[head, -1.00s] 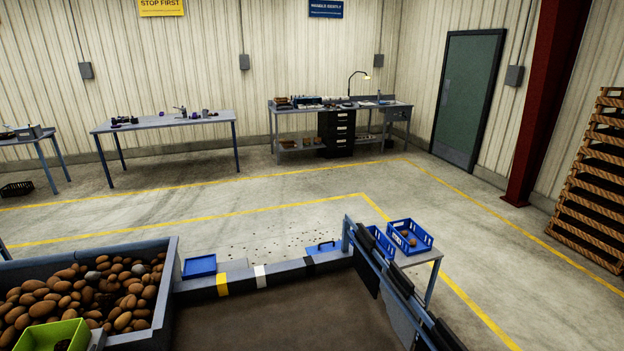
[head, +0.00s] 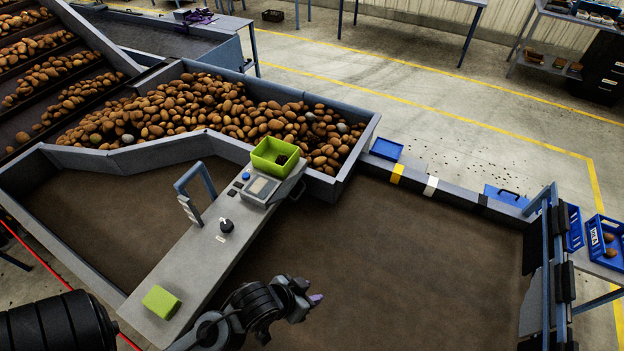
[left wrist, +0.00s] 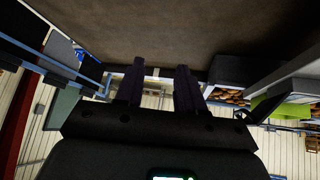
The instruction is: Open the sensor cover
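A grey console beam (head: 170,268) crosses the brown belt in the head view. It carries a small screen unit (head: 262,188), a black knob (head: 226,225) and an upright blue-grey hoop (head: 182,200). I cannot tell which part is the sensor cover. My left gripper (head: 312,299) is over the belt, right of the beam's near end, and apart from it. In the left wrist view its two dark purple fingers (left wrist: 160,68) stand apart with nothing between them. My right gripper is not in view.
A lime tray (head: 276,157) sits at the beam's far end and a lime block (head: 161,301) at its near end. A bin wall (head: 360,137) encloses many potatoes behind. The brown belt (head: 420,265) to the right is clear. Blue crates (head: 603,258) stand at the right.

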